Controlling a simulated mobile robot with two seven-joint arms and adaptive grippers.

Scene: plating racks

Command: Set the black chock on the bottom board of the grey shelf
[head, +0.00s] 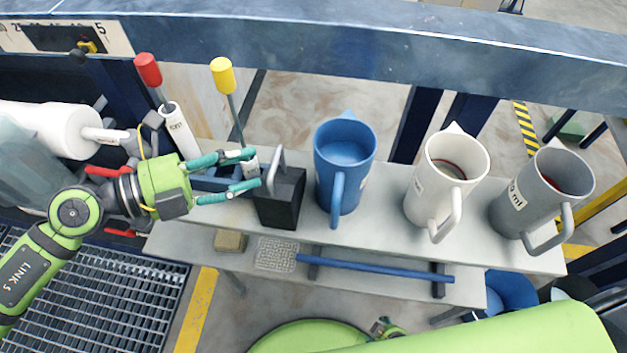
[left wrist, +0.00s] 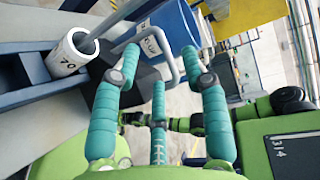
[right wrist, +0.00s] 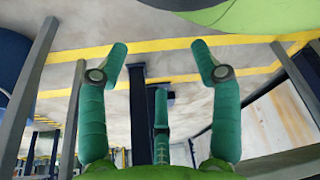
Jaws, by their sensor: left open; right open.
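The black chock (head: 281,198), a dark block with a grey loop handle on top, stands on the top board of the grey shelf (head: 388,222). The shelf's bottom board (head: 380,286) shows lower and nearer. My left gripper (head: 254,170) is open just left of the chock's handle. In the left wrist view, the handle stands between the spread fingers of my left gripper (left wrist: 160,65), and the chock's dark body (left wrist: 149,78) is partly hidden behind them. I cannot tell whether any finger touches it. My right gripper (right wrist: 160,62) is open and empty over the floor.
A blue jug (head: 343,160) stands close right of the chock, then a white jug (head: 440,180) and a grey jug (head: 535,195). The bottom board holds a tan block (head: 230,241), a perforated plate (head: 276,255) and a blue bar (head: 375,269). A blue beam (head: 330,50) crosses behind.

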